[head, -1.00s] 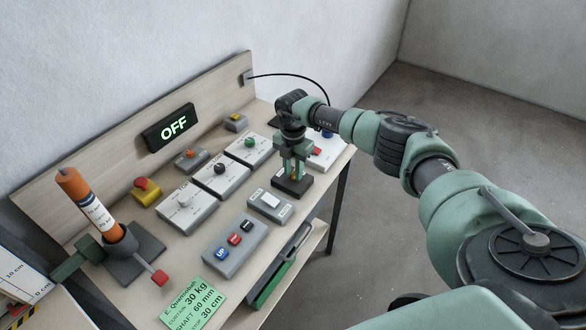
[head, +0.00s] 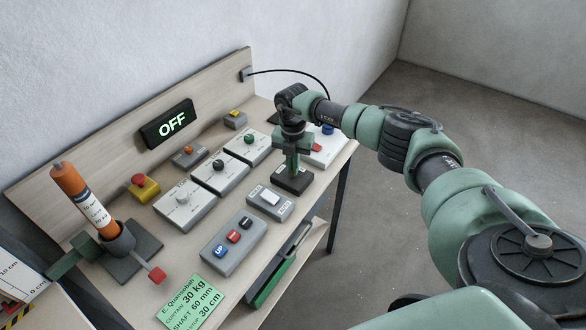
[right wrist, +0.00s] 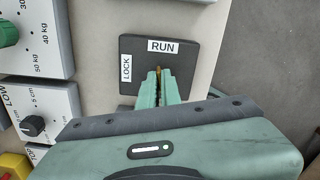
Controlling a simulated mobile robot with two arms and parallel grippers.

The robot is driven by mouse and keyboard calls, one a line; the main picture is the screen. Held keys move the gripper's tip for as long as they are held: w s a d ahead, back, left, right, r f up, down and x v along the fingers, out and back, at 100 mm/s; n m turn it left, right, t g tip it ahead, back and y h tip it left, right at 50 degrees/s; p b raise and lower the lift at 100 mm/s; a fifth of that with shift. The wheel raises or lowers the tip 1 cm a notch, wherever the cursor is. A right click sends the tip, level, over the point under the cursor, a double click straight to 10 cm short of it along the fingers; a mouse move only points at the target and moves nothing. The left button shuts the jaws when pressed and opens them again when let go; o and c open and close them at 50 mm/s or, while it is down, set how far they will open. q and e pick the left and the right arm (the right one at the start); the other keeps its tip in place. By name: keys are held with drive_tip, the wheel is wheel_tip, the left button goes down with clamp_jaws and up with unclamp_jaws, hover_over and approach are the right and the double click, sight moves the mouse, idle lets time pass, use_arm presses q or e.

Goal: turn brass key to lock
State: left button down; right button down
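The brass key (right wrist: 158,71) stands in a black key switch box (right wrist: 185,53) with a RUN label at its top and a LOCK label at its left. The key's visible edge points up toward RUN. My right gripper (right wrist: 158,78) is shut on the key, with a green finger on each side hiding most of it. In the head view the right gripper (head: 291,168) points straight down onto the black box (head: 293,183), and the key is hidden there.
Grey dial boxes (head: 220,173), a white rocker switch (head: 270,198) and a button box (head: 233,245) stand close by. A lit OFF sign (head: 170,124) is at the back board. An orange cylinder (head: 85,200) stands at the left. Floor is clear right of the bench.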

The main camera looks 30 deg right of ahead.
drive_tip(key=n+b, duration=0.2)
drive_tip(key=n, duration=0.2)
drive_tip(key=shift+f+n+b, duration=0.15)
drive_tip(key=shift+n+b, duration=0.15)
drive_tip(key=shift+b, duration=0.05)
drive_tip(key=n+b, duration=0.2)
drive_tip(key=n, duration=0.1)
drive_tip(key=shift+n, duration=0.4)
drive_tip(key=n+b, duration=0.1)
drive_tip(key=n, duration=0.2)
drive_tip(key=shift+b, duration=0.4)
drive_tip(key=shift+n+b, duration=0.65)
drive_tip(key=shift+n, duration=1.05)
drive_tip(key=shift+r, duration=0.2)
drive_tip(key=c, duration=1.6)
unclamp_jaws()
